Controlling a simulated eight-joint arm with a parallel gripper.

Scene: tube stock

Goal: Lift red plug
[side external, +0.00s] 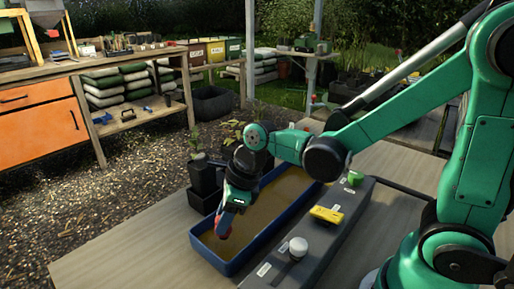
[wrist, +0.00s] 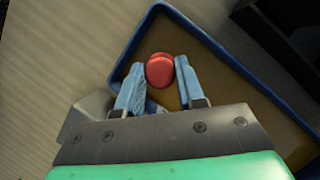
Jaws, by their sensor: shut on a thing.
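The red plug (wrist: 160,70) is a rounded red piece held between the two light blue fingers of my gripper (wrist: 158,84) in the wrist view. My gripper is shut on it. In the side external view the red plug (side external: 224,223) shows at the tip of my gripper (side external: 229,208), over the near left end of the blue-rimmed tray (side external: 214,262). The tray has a brown floor. I cannot tell from these views how far the plug is above that floor.
A grey rail beside the tray carries a white knob (side external: 298,247), a yellow block (side external: 327,214) and a green piece (side external: 355,177). Black pots (side external: 204,182) stand close behind my gripper. The wooden tabletop (side external: 135,248) is clear at the left.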

